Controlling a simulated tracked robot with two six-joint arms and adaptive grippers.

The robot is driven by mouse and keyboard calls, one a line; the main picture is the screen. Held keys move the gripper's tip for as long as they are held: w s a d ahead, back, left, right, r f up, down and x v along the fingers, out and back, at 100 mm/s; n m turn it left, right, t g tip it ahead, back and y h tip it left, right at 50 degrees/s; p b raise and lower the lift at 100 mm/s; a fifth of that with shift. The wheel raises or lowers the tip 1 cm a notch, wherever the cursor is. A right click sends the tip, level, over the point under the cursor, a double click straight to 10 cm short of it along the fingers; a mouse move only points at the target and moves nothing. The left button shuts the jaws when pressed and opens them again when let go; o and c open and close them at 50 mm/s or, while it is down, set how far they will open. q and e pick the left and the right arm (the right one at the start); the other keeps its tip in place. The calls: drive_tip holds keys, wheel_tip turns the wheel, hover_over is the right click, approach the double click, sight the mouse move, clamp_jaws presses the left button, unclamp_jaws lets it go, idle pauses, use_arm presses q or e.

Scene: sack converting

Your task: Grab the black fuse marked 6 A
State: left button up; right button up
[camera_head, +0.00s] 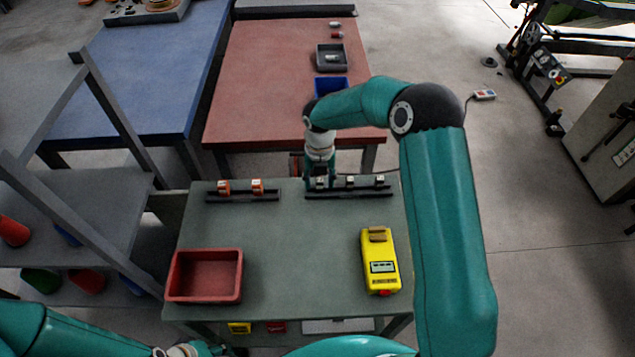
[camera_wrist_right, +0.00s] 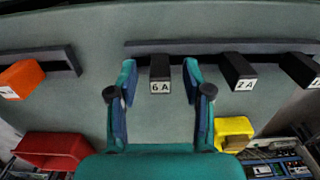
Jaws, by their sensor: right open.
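The black fuse marked 6 A (camera_wrist_right: 160,68) stands upright on a dark rail (camera_wrist_right: 205,46), its white label facing the camera in the right wrist view. My right gripper (camera_wrist_right: 159,76) is open, with one finger on each side of this fuse and visible gaps between. In the head view my right gripper (camera_head: 320,181) reaches down at the left end of the rail (camera_head: 348,193) and partly hides the fuse. My left gripper (camera_head: 195,350) is at the bottom left edge, mostly cut off, so its fingers cannot be judged.
Black fuses marked 2 A (camera_wrist_right: 238,70) and another (camera_wrist_right: 301,68) stand to the right on the same rail. Orange fuses (camera_head: 257,186) stand on a left rail. A red bin (camera_head: 205,298) and yellow meter (camera_head: 380,255) flank clear green tabletop. A red table (camera_head: 270,90) is behind.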

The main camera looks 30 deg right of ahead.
drive_tip(key=shift+f, duration=0.25)
clamp_jaws()
drive_tip(key=shift+r, duration=0.1)
